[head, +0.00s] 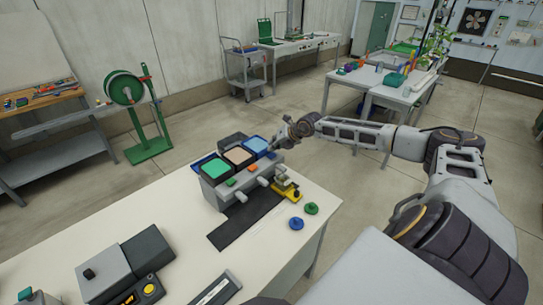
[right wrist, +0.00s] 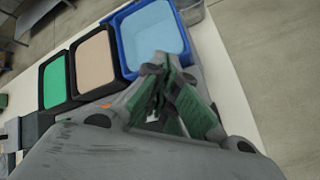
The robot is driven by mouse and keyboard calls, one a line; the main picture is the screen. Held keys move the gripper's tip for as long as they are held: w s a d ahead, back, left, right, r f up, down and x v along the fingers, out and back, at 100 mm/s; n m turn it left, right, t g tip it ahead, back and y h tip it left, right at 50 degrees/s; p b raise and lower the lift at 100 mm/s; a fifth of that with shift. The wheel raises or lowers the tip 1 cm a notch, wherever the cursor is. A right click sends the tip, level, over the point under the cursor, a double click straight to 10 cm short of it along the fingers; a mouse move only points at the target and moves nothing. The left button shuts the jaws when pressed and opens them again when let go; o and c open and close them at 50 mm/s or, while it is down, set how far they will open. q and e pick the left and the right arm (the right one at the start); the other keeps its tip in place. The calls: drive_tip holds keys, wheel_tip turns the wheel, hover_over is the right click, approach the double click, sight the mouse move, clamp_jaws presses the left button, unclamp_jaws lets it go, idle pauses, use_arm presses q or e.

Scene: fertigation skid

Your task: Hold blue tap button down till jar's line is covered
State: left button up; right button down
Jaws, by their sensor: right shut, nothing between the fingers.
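A grey dispenser unit (head: 214,195) on the white table carries three square tanks: green (head: 210,169), beige (head: 238,155) and blue (head: 256,144). The blue tank also shows in the right wrist view (right wrist: 152,36). My right gripper (head: 271,153) is shut and empty, pointing down at the blue tank's near side; its fingertips show just in front of that tank in the right wrist view (right wrist: 160,72). The blue tap button is not distinguishable, probably hidden by the gripper. A small clear jar-like item (head: 284,184) stands by a yellow base (head: 290,194); its line and level are too small to read.
A black mat (head: 243,222) lies before the unit. A blue disc (head: 296,223) and a green disc (head: 311,208) lie near the table's right edge. Grey boxes (head: 104,275) stand at the front left. The table's middle left is clear.

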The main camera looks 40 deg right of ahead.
drive_tip(key=shift+f, duration=0.2)
drive_tip(key=shift+f+b, duration=0.25)
drive_tip(key=shift+b, duration=0.1)
drive_tip(key=shift+f+b, duration=0.4)
drive_tip(key=shift+f, duration=0.2)
idle(6.8)
